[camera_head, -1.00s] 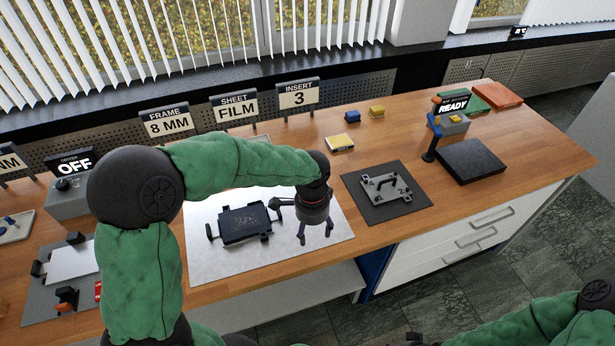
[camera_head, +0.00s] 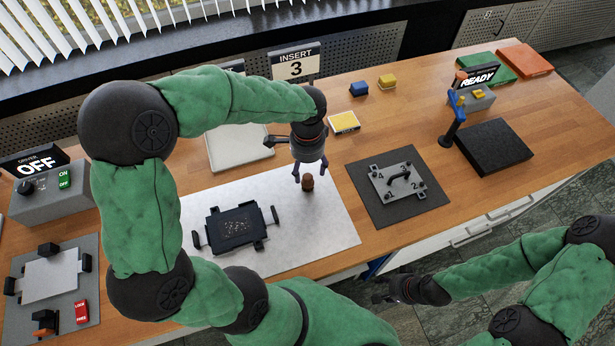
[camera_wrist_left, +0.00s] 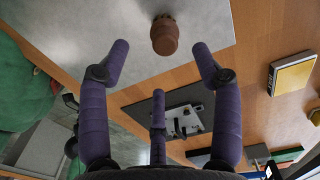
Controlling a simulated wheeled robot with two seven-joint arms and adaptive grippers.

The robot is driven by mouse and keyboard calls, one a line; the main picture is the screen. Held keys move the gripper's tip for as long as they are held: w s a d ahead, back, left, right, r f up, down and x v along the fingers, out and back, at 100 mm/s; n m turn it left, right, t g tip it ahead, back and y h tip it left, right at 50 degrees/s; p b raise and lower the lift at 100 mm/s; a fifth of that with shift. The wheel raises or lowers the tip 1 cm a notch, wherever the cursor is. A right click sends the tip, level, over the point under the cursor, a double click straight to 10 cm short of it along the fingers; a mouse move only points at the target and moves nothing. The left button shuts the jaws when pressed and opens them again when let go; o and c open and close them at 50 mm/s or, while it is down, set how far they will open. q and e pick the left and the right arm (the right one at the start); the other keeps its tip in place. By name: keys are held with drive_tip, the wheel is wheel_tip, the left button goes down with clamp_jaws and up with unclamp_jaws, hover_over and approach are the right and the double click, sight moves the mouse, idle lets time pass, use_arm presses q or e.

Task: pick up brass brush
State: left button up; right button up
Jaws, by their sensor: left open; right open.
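A small brown, round-sided piece (camera_head: 307,183), which looks like the brass brush, stands on the pale mat (camera_head: 335,230). In the left wrist view the brown piece (camera_wrist_left: 164,36) is just beyond the fingertips, between the two outer fingers. My left gripper (camera_head: 309,170) is open and points down, close above and behind the piece in the head view. I see no finger touching it. My right gripper (camera_head: 384,296) is low at the front, off the table's front edge and away from the piece; its fingers are small and dark here.
A black tray with side handles (camera_head: 235,227) lies on the mat left of the piece. A yellow box (camera_head: 344,122) is behind. An INSERT 3 sign (camera_head: 296,62) stands at the back.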

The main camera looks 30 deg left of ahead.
sight(307, 178)
use_arm(q)
wheel_tip(307, 178, down, 4)
drive_tip(key=shift+b, duration=0.45)
drive_tip(key=f, duration=0.1)
drive_tip(key=f+b, duration=0.1)
drive_tip(key=f, duration=0.1)
drive_tip(key=f+b, duration=0.1)
drive_tip(key=f, duration=0.1)
drive_tip(key=shift+w+a, duration=0.15)
drive_tip(key=shift+w, duration=0.15)
drive_tip(key=shift+r, duration=0.1)
drive_tip(key=shift+c, duration=0.3)
drive_tip(key=c, duration=1.2)
